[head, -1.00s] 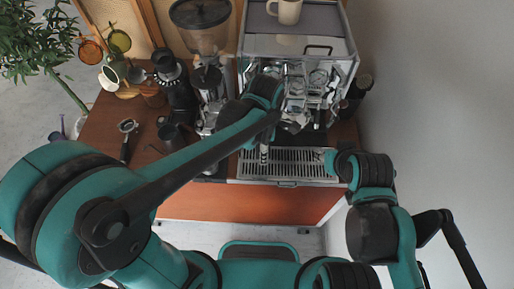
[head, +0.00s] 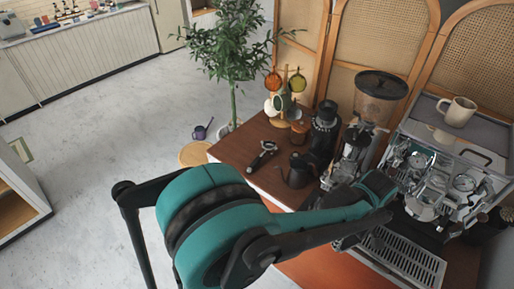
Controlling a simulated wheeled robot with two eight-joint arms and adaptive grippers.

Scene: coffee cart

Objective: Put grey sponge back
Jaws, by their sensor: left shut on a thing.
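The grey sponge cannot be made out in the head view. My left arm crosses the front of the coffee cart in the head view, and its wrist is beside the espresso machine (head: 440,185). My left gripper (head: 347,241) is mostly hidden by my own arm, low by the left end of the drip tray (head: 410,262). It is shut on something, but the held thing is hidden. My right gripper is out of the picture.
A grinder (head: 378,98), a black kettle (head: 297,171) and a portafilter (head: 262,156) stand or lie on the wooden cart top (head: 237,150). A mug tree (head: 284,100) is at the back left. A beige mug (head: 458,111) sits on the machine. Floor at left is open.

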